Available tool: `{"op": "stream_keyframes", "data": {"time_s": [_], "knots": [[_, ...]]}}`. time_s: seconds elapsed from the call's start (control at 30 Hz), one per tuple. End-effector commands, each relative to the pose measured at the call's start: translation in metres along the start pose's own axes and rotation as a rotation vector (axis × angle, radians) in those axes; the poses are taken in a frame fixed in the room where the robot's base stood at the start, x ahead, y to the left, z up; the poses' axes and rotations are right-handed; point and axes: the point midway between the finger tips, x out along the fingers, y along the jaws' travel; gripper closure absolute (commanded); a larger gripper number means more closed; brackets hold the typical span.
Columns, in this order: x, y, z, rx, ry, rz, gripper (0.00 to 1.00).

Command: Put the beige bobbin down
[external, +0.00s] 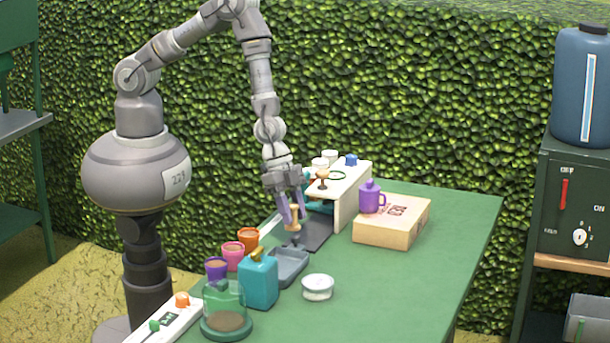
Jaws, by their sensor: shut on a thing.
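The beige bobbin (292,219) is held upright between the purple fingertips of my gripper (292,211). My gripper points down and is shut on it. The bobbin is over or at the near part of a dark flat mat (318,230) on the green table, in front of a small white shelf. I cannot tell whether its bottom touches the mat.
A white shelf (352,193) stands just right of my gripper with small items on top. A grey tray (289,267), teal canister (258,281) and several coloured pots stand nearer. The table's right side is clear.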

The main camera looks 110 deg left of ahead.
Motion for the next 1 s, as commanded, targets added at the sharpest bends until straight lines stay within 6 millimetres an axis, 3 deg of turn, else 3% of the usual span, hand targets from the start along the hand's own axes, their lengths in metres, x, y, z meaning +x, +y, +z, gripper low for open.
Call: {"op": "stream_keyframes", "data": {"time_s": [0.5,0.77,1.0], "knots": [[0.062,-0.04,-0.105,0.005,0.003,0.0,0.95],[0.073,-0.049,-0.125,0.003,0.002,-0.001,0.95],[0.104,-0.049,-0.108,0.002,0.0,-0.001,0.95]]}}
